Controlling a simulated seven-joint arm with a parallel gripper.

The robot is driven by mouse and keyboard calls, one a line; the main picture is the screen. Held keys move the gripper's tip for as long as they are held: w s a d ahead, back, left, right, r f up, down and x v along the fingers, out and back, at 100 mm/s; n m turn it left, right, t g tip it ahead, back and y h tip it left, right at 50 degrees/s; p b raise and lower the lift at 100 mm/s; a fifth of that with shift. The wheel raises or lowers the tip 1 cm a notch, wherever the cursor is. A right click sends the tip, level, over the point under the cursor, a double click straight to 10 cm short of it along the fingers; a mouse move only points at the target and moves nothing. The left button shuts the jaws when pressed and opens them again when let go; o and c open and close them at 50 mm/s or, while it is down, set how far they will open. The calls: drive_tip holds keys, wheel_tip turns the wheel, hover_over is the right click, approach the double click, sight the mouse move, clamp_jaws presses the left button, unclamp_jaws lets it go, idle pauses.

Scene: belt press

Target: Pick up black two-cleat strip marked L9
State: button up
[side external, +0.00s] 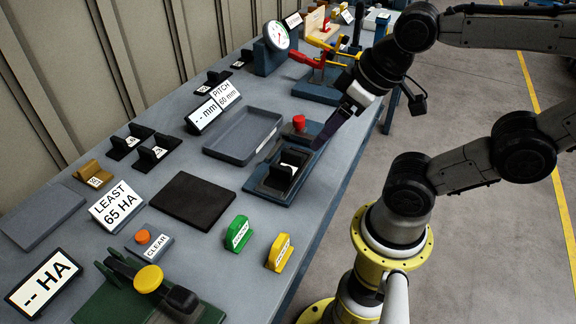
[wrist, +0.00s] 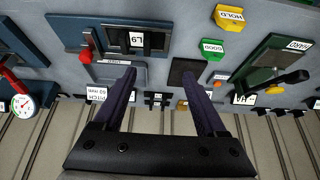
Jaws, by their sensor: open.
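A black strip (side external: 287,168) with upright cleats and a white label sits in a blue fixture (side external: 262,187) with a red knob in the side view. In the wrist view, the strip's label (wrist: 136,39) reads L9 upside down, between two dark cleats, at the upper left. My gripper (side external: 317,147) is open and empty, above the fixture's far right end in the side view. In the wrist view my gripper (wrist: 160,73) has its fingers wide apart, with the strip beyond the left fingertip. The strip's underside is hidden.
A grey tray (side external: 212,149) and a dark mat (side external: 193,201) lie beside the fixture. Green (side external: 237,232) and yellow (side external: 280,253) blocks stand nearer the front. Other black strips (side external: 122,147) lie near the wall. Red-handled clamps (side external: 308,58) stand behind the fixture.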

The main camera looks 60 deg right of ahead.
drive_tip(key=o, duration=0.3)
drive_tip(key=m+g, duration=0.6)
drive_tip(key=m, duration=1.2)
hover_over(280, 168)
wheel_tip(280, 168, down, 12)
drive_tip(key=shift+s+a+f, duration=0.1)
drive_tip(key=shift+s+f, duration=0.05)
drive_tip(key=shift+f, duration=2.7)
